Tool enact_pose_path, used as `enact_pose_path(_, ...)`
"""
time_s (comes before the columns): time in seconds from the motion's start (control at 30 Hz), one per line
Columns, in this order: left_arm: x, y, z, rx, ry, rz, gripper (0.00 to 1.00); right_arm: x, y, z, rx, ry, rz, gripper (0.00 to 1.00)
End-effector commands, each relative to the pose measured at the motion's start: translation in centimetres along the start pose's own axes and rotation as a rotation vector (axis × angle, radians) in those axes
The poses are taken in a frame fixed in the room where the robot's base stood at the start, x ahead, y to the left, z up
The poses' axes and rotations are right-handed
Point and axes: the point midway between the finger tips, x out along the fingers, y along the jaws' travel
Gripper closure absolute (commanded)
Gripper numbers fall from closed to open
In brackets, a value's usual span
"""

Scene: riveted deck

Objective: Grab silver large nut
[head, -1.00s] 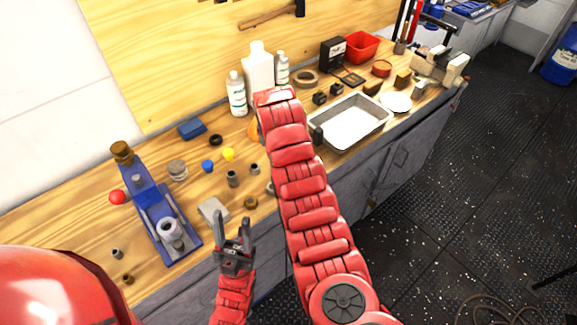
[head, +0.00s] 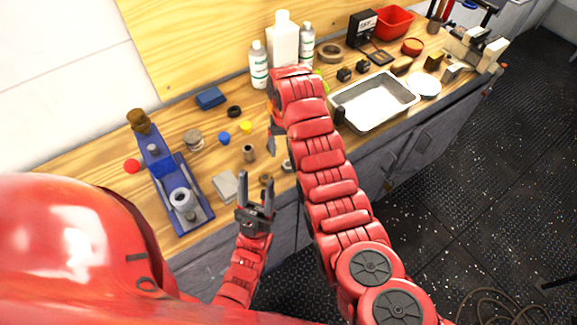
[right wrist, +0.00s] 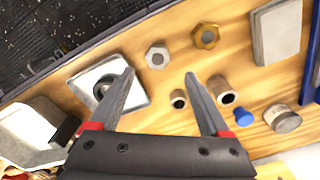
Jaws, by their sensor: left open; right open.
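A silver hex nut (right wrist: 157,55) lies flat on the wooden bench in the right wrist view, just beyond the gap between my right fingertips. In the head view the silver nut (head: 287,165) is partly hidden by my right arm. My right gripper (right wrist: 160,74) is open and empty above the bench; in the head view it is mostly hidden behind its own arm. My left gripper (head: 256,186) is open and empty near the bench's front edge, fingers pointing up in the picture, close to a brass nut (head: 266,179). The brass nut (right wrist: 206,36) lies right of the silver one.
A square pale plate with a dark round part (right wrist: 126,95) lies left of the silver nut. Cylindrical fittings (right wrist: 222,90) and a blue knob (right wrist: 244,116) lie to the right. A blue vise-like tool (head: 160,165) and a metal tray (head: 350,95) flank the area.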

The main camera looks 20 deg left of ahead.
Motion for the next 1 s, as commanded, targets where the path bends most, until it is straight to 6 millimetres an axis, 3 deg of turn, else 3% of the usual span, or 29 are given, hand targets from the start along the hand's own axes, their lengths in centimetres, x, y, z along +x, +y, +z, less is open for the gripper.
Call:
enact_pose_path(0.17,1.0,-0.1,-0.2,0.0,0.0,0.0,0.5,0.9,0.0,0.2,0.0,-0.004,0.001,0.19)
enact_pose_path(0.33,3.4,-0.2,-0.6,0.0,0.0,0.0,0.5,3.1,0.4,0.9,0.0,-0.007,0.003,0.19)
enact_pose_path(0.4,3.1,-0.1,-0.5,0.0,0.0,0.0,0.5,4.3,0.5,0.8,0.002,-0.006,0.001,0.19)
enact_pose_path(0.6,3.3,-0.2,-0.6,0.0,0.0,0.0,0.5,5.7,0.4,0.7,0.0,-0.002,-0.001,0.19)
enact_pose_path(0.9,3.3,-0.2,-0.6,0.0,0.0,0.0,0.5,5.9,0.3,0.6,-0.001,0.003,-0.001,0.19)
enact_pose_path(1.0,3.3,-0.2,-0.6,0.0,0.0,0.0,0.5,5.9,0.4,0.6,0.0,0.002,-0.001,0.38)
